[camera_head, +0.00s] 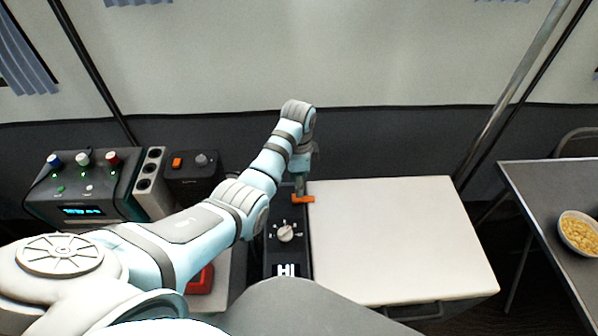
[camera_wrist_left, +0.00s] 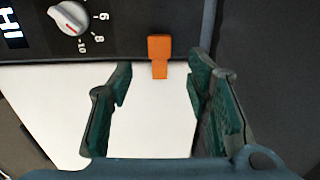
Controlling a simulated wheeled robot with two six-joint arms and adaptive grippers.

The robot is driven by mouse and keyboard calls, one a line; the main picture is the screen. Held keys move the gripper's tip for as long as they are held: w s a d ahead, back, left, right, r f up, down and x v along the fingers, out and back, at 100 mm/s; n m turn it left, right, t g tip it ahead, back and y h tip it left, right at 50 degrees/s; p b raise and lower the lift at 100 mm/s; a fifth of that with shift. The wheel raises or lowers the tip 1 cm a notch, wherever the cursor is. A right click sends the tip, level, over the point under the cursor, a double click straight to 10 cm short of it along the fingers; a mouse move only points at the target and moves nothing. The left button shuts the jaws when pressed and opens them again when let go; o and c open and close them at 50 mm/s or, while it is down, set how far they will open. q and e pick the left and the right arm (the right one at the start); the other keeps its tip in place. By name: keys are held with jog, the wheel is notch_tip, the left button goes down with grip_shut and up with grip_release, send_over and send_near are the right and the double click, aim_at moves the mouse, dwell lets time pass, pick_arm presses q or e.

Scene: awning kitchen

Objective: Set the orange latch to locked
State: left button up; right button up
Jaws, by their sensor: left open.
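The orange latch (camera_head: 303,199) sits at the far end of the black control panel, and its arm sticks out over the edge of the white lid. It also shows in the left wrist view (camera_wrist_left: 159,52), top centre, with its narrow end toward the gripper. My left gripper (camera_head: 301,183) is at the latch, partly hidden by my own arm in the head view. In the left wrist view its fingers (camera_wrist_left: 160,80) are open, one on each side of the latch's end, with gaps on both sides. The depth between fingers and latch is unclear. My right gripper is not in view.
A dial (camera_head: 285,232) and a lit display (camera_head: 286,270) are on the black panel near the latch. The white lid (camera_head: 390,240) is clear. Left are a control box (camera_head: 80,190) and a red block (camera_head: 200,281). A bowl (camera_head: 579,233) stands on the right table.

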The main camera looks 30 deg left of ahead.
pick_arm(q)
notch_tip(320, 180, up, 6)
jog(key=shift+f, duration=0.1)
dwell(0.4)
